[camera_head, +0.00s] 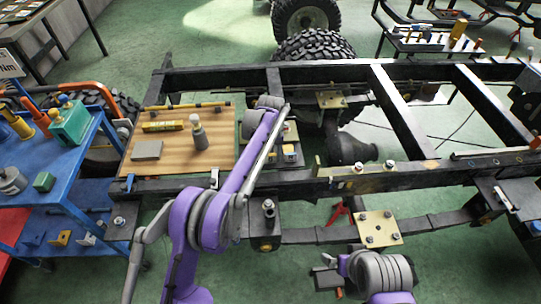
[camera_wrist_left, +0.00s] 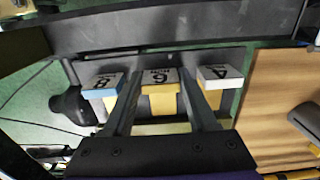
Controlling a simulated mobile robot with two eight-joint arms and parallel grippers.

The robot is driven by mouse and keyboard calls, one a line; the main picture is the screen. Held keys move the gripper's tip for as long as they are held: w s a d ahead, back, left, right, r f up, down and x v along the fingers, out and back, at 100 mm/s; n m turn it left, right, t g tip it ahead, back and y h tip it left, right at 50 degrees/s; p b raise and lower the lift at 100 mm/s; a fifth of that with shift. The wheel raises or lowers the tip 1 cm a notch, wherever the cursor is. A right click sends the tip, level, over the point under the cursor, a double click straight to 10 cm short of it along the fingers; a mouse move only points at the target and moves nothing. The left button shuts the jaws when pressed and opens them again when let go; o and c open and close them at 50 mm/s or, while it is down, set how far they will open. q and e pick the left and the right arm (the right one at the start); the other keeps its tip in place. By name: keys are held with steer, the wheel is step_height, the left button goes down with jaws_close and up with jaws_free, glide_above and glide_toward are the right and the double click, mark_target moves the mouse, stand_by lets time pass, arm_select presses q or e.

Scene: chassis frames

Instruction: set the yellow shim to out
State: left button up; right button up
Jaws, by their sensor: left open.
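In the left wrist view, three numbered blocks stand in a row. The middle one, a yellow shim (camera_wrist_left: 159,98) marked 6, has a pale top and a yellow front. My left gripper (camera_wrist_left: 154,88) is open, with one dark finger on each side of the yellow shim. I cannot tell whether the fingers touch it. A blue-edged block (camera_wrist_left: 103,86) marked 8 is at left, and a white-topped block (camera_wrist_left: 220,76) is at right. In the head view, my left arm partly covers the blocks; the blue one (camera_head: 290,151) shows beside it.
A wooden board (camera_head: 170,170) with a bottle (camera_head: 199,135), a yellow box (camera_head: 163,126) and a grey block (camera_head: 147,150) lies left of the blocks. Dark frame rails (camera_head: 400,182) surround the area. A blue tool cart (camera_head: 62,183) stands at left.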

mark_target(271, 156)
arm_select(q)
steer(key=o, duration=0.4)
steer(key=shift+s, duration=0.1)
steer(key=shift+c, duration=0.2)
steer(key=shift+r, duration=0.3)
step_height(271, 156, up, 10)
steer(key=p, duration=0.1)
steer(key=shift+r, duration=0.15)
